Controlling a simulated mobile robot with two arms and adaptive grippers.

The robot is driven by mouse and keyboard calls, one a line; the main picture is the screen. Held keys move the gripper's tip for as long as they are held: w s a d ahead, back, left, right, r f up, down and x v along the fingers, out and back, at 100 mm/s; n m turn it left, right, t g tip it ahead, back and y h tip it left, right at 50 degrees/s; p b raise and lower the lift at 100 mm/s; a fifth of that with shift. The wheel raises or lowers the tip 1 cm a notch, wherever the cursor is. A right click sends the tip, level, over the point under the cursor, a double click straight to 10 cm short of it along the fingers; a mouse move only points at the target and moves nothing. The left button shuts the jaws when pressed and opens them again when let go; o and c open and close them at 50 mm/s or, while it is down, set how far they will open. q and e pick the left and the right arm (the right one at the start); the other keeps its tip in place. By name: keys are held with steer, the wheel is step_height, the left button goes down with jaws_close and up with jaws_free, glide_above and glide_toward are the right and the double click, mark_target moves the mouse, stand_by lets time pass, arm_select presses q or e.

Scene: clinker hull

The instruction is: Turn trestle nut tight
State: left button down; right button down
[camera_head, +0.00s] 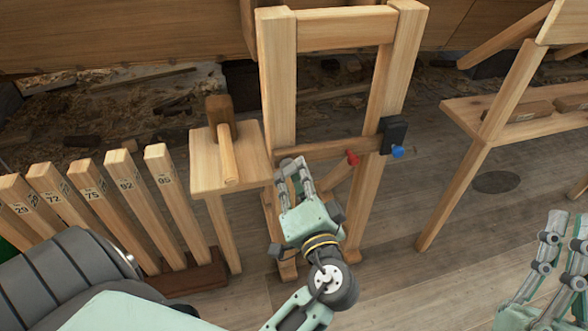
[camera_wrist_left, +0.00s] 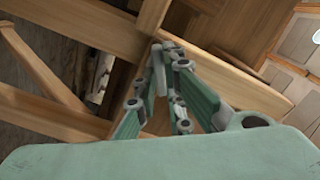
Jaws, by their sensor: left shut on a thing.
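The wooden trestle (camera_head: 345,28) stands upright at the middle of the head view, with two posts and a low crossbar (camera_head: 325,148).
A black block (camera_head: 394,131) with a blue knob (camera_head: 397,152) is on the right post; a red knob (camera_head: 352,157) is beside it. A small stand (camera_head: 205,175) with a mallet (camera_head: 226,140) is close left. Numbered planks (camera_head: 125,175) stand further left. A bench (camera_head: 460,112) is at right.

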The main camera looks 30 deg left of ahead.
arm_select(q)
steer(key=shift+r+m+p, duration=0.15)
steer(key=shift+m+p, duration=0.85)
steer(key=shift+p, duration=0.05)
steer(key=shift+m+p, duration=0.8)
steer(key=shift+p, duration=0.1)
steer(key=shift+f, duration=0.2)
arm_select(e)
steer(key=w+d+f+g+h, duration=0.1)
steer(key=f+g+h, duration=0.1)
steer(key=f+g, duration=0.4)
steer(key=w+d+f+g+h, duration=0.1)
steer(key=f+g, duration=0.5)
steer(key=f, duration=0.8)
steer(key=shift+w+h, duration=0.4)
steer(key=shift+w, duration=0.1)
steer(key=shift+f, duration=0.1)
arm_select(q)
steer(key=c, duration=1.8)
jaws_free()
steer(key=shift+c, duration=0.2)
